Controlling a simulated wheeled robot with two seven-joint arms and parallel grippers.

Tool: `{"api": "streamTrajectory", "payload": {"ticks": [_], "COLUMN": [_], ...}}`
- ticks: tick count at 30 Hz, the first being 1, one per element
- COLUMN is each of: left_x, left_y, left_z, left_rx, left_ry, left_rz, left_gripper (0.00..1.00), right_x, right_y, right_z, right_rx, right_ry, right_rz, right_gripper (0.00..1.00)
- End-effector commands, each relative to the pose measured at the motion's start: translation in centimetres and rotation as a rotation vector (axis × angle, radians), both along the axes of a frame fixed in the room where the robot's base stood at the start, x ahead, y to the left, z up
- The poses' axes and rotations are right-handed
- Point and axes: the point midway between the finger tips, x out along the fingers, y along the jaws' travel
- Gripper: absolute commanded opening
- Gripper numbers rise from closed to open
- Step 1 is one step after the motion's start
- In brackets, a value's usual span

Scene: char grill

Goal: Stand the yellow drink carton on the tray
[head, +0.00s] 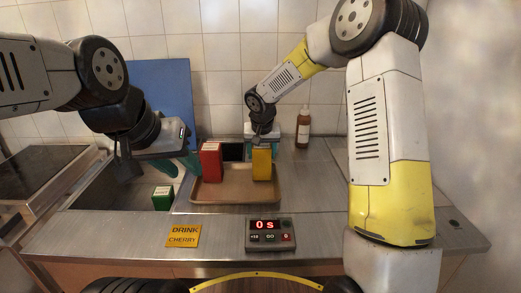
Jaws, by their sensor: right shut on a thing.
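The yellow drink carton (262,165) is upright at the right part of the brown tray (236,198). Its base appears to be at the tray floor, though a small gap cannot be ruled out. My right gripper (262,146) comes from above and is shut on the carton's top. A red carton (210,163) stands upright at the tray's left end. My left gripper (181,165) is just left of the red carton, with its teal fingers apart and nothing seen between them; the fingers are partly hidden.
A small green carton (162,198) stands left of the tray. A yellow "DRINK CHERRY" sign (183,236) and a timer reading 0 s (268,231) are at the front. A brown bottle (303,129) stands at the back wall. The counter right of the tray is clear.

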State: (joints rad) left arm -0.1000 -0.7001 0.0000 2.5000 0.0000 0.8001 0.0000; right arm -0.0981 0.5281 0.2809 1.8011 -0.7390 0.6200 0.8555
Motion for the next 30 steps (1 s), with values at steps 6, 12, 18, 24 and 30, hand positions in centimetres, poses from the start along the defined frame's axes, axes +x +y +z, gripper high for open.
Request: {"api": "streamTrajectory", "payload": {"ticks": [6,12,18,24,30], "left_x": [0.0,0.0,0.0,0.0,0.0], "left_y": [0.0,0.0,0.0,0.0,0.0], "left_z": [0.0,0.0,0.0,0.0,0.0], "left_rx": [0.0,0.0,0.0,0.0,0.0], "left_ry": [0.0,0.0,0.0,0.0,0.0], "left_rz": [0.0,0.0,0.0,0.0,0.0], "left_gripper": [0.36,0.36,0.36,0.36,0.36], "right_x": [0.0,0.0,0.0,0.0,-0.7], "right_y": [0.0,0.0,0.0,0.0,0.0], "right_z": [-0.2,-0.6,-0.5,-0.4,1.8], "right_rx": [0.0,0.0,0.0,0.0,0.0], "right_ry": [-0.002,0.0,-0.001,-0.001,-0.005], "right_rz": [0.001,0.001,0.001,0.0,0.0], "right_gripper": [0.04,0.68,0.82,0.82,0.82]}}
